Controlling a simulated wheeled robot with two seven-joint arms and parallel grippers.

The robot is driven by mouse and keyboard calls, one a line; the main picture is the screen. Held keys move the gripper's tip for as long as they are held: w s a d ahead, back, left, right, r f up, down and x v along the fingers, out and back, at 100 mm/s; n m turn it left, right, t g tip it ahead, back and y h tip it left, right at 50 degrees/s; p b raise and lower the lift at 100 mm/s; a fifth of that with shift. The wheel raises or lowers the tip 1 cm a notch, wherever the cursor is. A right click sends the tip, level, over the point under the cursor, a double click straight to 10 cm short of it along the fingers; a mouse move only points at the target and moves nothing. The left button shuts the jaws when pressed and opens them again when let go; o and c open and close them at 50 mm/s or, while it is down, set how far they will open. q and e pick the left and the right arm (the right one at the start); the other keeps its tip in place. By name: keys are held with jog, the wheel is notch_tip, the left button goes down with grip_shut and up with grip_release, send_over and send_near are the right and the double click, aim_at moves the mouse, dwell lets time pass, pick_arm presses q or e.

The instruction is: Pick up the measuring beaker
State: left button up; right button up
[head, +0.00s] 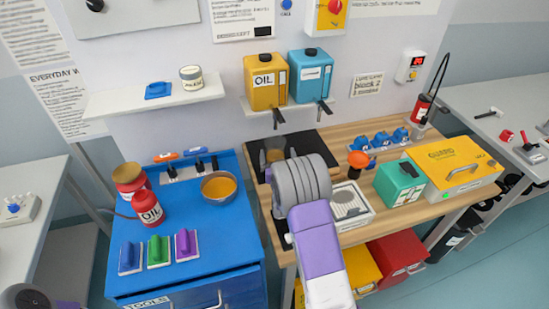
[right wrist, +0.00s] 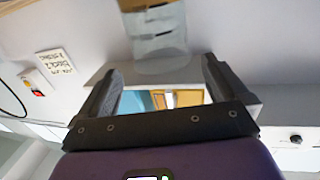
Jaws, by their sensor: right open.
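A clear, see-through vessel with a brownish tint, apparently the measuring beaker (head: 274,148), stands at the back left of the wooden bench on a dark surface. My right wrist partly covers it in the head view. A blurred translucent shape at the top of the right wrist view (right wrist: 157,30) may be the same beaker.
Yellow (head: 262,86) and blue (head: 309,80) canisters stand on a wall shelf with taps above the bench. A white tray (head: 351,206), orange funnel (head: 358,159) and green box (head: 400,184) are to the right. A blue cabinet (head: 205,246) with an orange-filled bowl (head: 219,187) is left.

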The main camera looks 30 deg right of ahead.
aim_at(274, 138)
jog(key=shift+f+x, duration=0.2)
jog(key=shift+x, duration=1.45)
jog(key=shift+f+x, duration=0.15)
jog(key=shift+x, duration=1.55)
jog(key=shift+a, duration=0.1)
jog(key=c, duration=1.3)
jog(key=shift+c, duration=1.3)
jog(key=shift+r, duration=0.15)
